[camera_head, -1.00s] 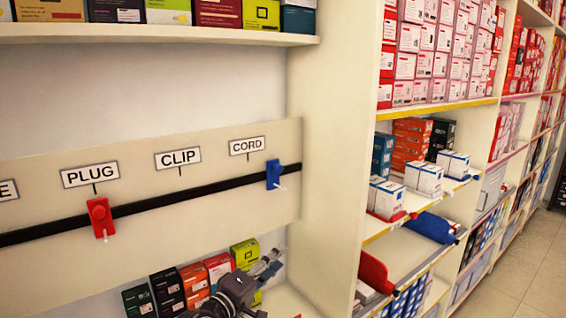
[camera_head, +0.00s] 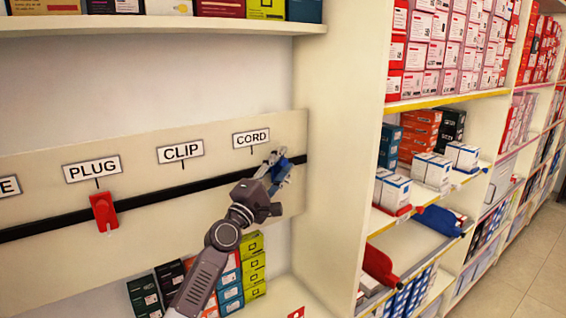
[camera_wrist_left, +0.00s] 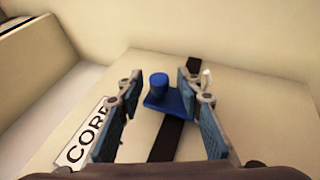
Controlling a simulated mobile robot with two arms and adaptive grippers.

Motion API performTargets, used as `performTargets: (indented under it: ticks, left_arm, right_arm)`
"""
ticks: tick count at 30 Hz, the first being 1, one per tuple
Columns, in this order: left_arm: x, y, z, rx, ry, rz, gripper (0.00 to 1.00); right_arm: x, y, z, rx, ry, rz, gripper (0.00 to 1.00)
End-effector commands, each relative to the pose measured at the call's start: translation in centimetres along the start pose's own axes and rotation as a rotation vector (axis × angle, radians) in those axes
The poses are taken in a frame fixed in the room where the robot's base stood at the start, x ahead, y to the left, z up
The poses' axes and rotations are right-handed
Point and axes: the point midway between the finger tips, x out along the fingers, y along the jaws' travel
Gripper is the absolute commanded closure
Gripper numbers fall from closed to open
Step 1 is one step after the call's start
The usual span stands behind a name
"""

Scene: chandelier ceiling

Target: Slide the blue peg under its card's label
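The blue peg (camera_wrist_left: 159,84) sits on the black rail (camera_head: 157,196), right of the tick under the CORD label (camera_head: 251,138). In the head view my left gripper largely covers it. My left gripper (camera_head: 277,167) is at the rail's right end; in the wrist view its two fingers (camera_wrist_left: 160,79) stand open on either side of the peg's knob, with gaps on both sides. The CORD label also shows in the wrist view (camera_wrist_left: 83,137), left of the fingers. My right gripper is not in view.
A red peg (camera_head: 104,212) sits on the rail under the PLUG label (camera_head: 92,168). The CLIP label (camera_head: 181,151) has no peg below it. An upright shelf panel (camera_head: 345,150) stands just right of the board. Boxes (camera_head: 250,270) stand on the shelf below.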

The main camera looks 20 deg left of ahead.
Motion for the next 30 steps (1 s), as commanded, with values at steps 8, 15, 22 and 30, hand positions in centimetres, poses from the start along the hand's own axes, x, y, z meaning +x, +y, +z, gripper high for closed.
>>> performTargets:
  ticks: [8,15,22,30]
  left_arm:
    - [0.52,0.02,-0.04,0.0,0.001,0.0,0.67]
    - [0.49,0.0,-0.03,0.0,0.001,0.0,0.82]
    - [0.48,-0.05,-0.02,0.0,0.0,-0.001,1.0]
    - [0.44,-0.11,-0.07,-0.001,0.0,-0.002,1.0]
  right_arm:
    - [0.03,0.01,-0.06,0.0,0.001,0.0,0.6]
    - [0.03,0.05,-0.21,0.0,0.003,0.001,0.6]
    - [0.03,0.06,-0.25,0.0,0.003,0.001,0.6]
    - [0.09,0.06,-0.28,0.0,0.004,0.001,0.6]
